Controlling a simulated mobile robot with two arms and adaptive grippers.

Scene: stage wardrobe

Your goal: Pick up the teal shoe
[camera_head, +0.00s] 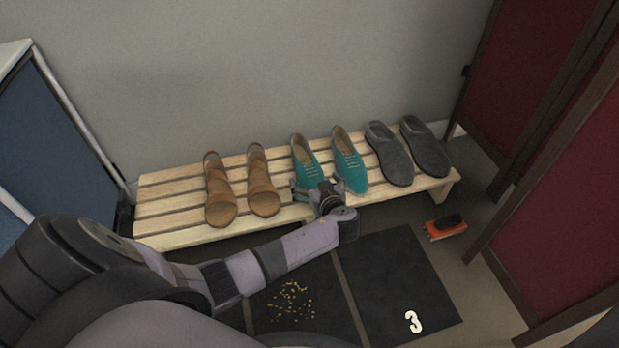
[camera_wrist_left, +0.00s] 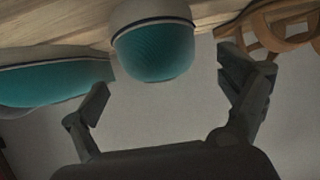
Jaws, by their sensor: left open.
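A pair of teal shoes stands on the slatted wooden bench, toes towards me. The left-hand teal shoe (camera_head: 306,161) has its toe partly hidden by my left gripper (camera_head: 318,189). The right-hand teal shoe (camera_head: 349,163) stands close beside it. In the left wrist view, the toe of the left-hand shoe (camera_wrist_left: 152,50) shows between and just beyond the open fingers of my left gripper (camera_wrist_left: 165,90), with no contact visible. The other teal shoe (camera_wrist_left: 50,82) lies near the left finger there. My right gripper is not in view.
The slatted bench (camera_head: 165,213) also holds brown sandals (camera_head: 222,189) on the left and grey slippers (camera_head: 391,156) on the right. An orange brush (camera_head: 445,229) lies on the floor. Dark mats (camera_head: 392,275), one with scattered golden bits, lie in front. Red panels (camera_head: 565,190) stand at right.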

